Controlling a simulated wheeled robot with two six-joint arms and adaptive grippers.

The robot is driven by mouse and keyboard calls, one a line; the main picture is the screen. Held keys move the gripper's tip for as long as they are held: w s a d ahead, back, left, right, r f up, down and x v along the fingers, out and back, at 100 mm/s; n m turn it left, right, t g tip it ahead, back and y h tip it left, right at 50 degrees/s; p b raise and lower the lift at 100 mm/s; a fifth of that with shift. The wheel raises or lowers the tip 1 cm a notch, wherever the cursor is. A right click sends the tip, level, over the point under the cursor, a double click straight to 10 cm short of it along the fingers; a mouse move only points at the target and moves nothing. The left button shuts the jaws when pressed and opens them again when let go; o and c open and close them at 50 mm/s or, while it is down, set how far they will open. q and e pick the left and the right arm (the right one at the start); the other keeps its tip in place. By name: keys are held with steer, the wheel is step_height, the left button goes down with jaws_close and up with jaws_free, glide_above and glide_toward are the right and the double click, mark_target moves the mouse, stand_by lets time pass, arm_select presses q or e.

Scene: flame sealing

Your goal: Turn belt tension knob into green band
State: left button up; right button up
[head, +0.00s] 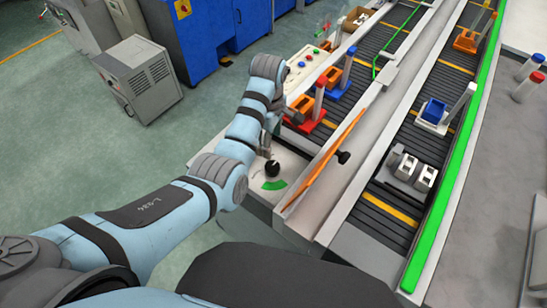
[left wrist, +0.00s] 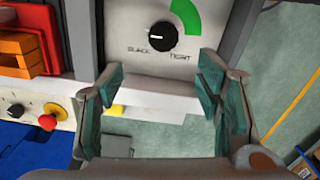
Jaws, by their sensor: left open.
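The black round tension knob (head: 271,168) sits on a light grey panel at the near end of the conveyor. The green band (head: 274,184) is a curved patch beside it. In the left wrist view the knob (left wrist: 163,37) has a short white pointer mark facing left, away from the green band (left wrist: 187,16) at its upper right. The words SLACK and TIGHT are printed by the knob. My left gripper (left wrist: 160,70) is open and empty, its teal-padded fingers wide apart with the knob beyond their tips. In the head view its fingers are partly hidden by my arm. My right gripper is not seen.
An orange bar (head: 325,160) and a small black knob stand on the conveyor's side, right of the panel. Red and blue fixtures (head: 312,120) stand farther up.

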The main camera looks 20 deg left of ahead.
mark_target(272, 166)
arm_select(q)
steer(key=f, duration=0.2)
steer(key=s+f+b, duration=0.1)
steer(key=f, duration=0.4)
steer(key=shift+s+d+f+b, duration=0.2)
steer(key=shift+d+b, duration=0.05)
steer(key=shift+b, duration=0.15)
steer(key=f, duration=0.2)
steer(key=w+f+b, duration=0.1)
steer(key=f, duration=0.1)
steer(key=shift+w+f, duration=0.1)
steer(key=shift+f, duration=0.15)
steer(key=shift+s, duration=0.2)
steer(key=shift+r, duration=0.2)
steer(key=shift+c, duration=0.7)
steer(key=c, duration=1)
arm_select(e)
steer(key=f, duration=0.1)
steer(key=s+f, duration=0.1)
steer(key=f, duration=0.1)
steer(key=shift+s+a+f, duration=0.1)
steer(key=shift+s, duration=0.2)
